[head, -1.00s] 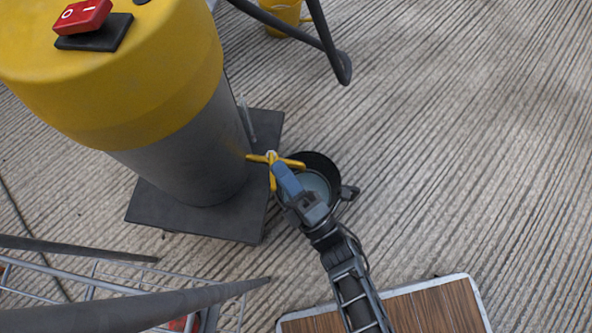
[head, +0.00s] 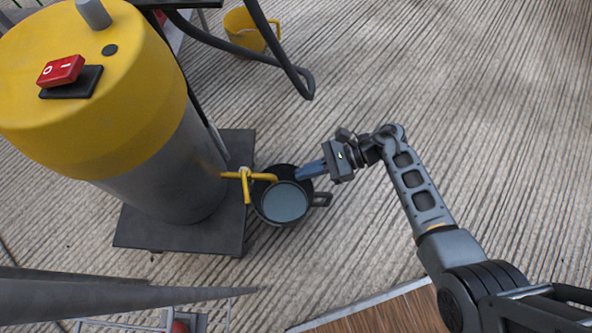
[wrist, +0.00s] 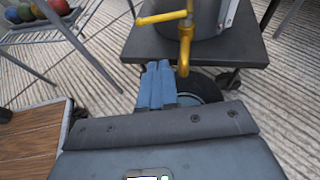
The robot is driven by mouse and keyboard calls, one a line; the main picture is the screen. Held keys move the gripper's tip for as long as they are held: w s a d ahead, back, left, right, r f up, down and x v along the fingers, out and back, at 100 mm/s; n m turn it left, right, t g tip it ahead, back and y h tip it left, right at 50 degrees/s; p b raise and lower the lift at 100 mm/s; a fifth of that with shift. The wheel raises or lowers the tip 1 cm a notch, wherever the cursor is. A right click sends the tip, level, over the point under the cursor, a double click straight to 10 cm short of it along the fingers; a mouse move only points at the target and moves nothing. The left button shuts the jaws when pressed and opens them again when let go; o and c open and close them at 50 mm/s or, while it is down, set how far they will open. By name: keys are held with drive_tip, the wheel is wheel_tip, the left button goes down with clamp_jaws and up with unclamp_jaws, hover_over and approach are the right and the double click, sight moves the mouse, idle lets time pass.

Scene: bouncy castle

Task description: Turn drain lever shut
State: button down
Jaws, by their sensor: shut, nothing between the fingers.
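The yellow drain valve comes out of the side of the grey and yellow tank (head: 185,165). Its spout (head: 265,177) reaches right over a black round pan (head: 322,199) holding greyish liquid. A yellow bar, seemingly the lever (head: 247,191), sticks out crosswise to the spout, toward the picture's bottom. In the wrist view the lever (wrist: 160,18) points left and the spout (wrist: 184,52) comes down toward the pan. My gripper (head: 300,174) is shut and empty, its blue fingers above the pan's right side, apart from the lever. In the wrist view the fingertips (wrist: 157,66) lie below the lever and left of the spout.
The tank stands on a dark wheeled base (head: 233,225). A grey bar (head: 130,297) crosses the lower left. A wooden-topped piece (head: 385,312) is at the bottom. Ribbed floor right is clear.

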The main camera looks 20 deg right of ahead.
sight(245, 185)
drive_tip(key=r+b+x, duration=0.2)
drive_tip(key=b+x, duration=0.1)
drive_tip(key=x, duration=0.8)
drive_tip(key=shift+a, duration=0.55)
drive_tip(key=shift+s+a+f+m+t+p, duration=0.1)
drive_tip(key=shift+s+a+m+t+p, duration=0.15)
drive_tip(key=shift+a+m+t+p, duration=0.7)
drive_tip(key=shift+d, duration=0.15)
